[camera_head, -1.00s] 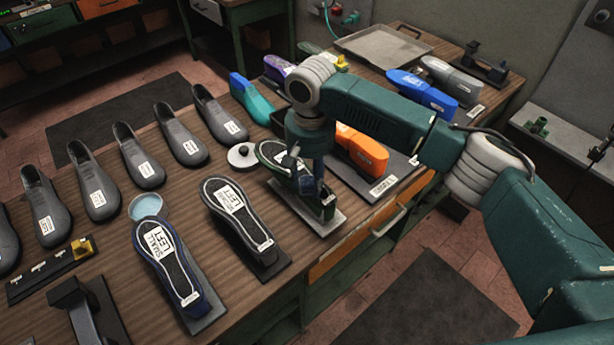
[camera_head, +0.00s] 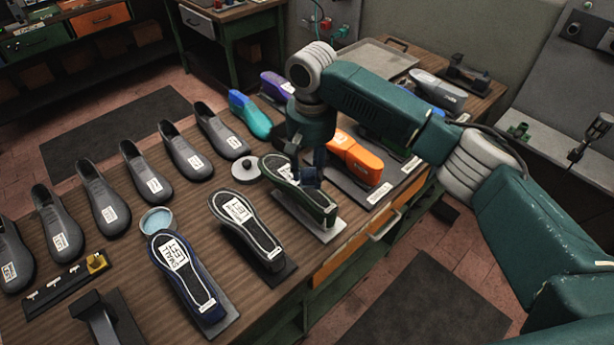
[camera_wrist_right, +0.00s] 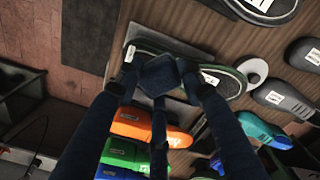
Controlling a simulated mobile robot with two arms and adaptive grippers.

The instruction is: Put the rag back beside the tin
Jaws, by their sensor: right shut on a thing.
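My right gripper (camera_head: 307,172) is over the green-edged shoe (camera_head: 322,205), which lies sole up on a stand. In the right wrist view its dark fingers close around a small dark blue-grey piece (camera_wrist_right: 158,75), which looks like the rag. That piece covers part of the sole; I cannot tell whether it touches. In the head view the fingers hide it. A round open tin (camera_head: 156,220) with pale blue contents stands at the left, by the tip of the blue-edged shoe (camera_head: 190,280). My left gripper is not in view.
A grey knobbed disc (camera_head: 245,169) lies left of the gripper. A black-soled shoe (camera_head: 245,228) stands between the green-edged and blue-edged ones. Several grey shoes (camera_head: 147,172) line the far left. An orange last (camera_head: 354,158) is just right of the gripper.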

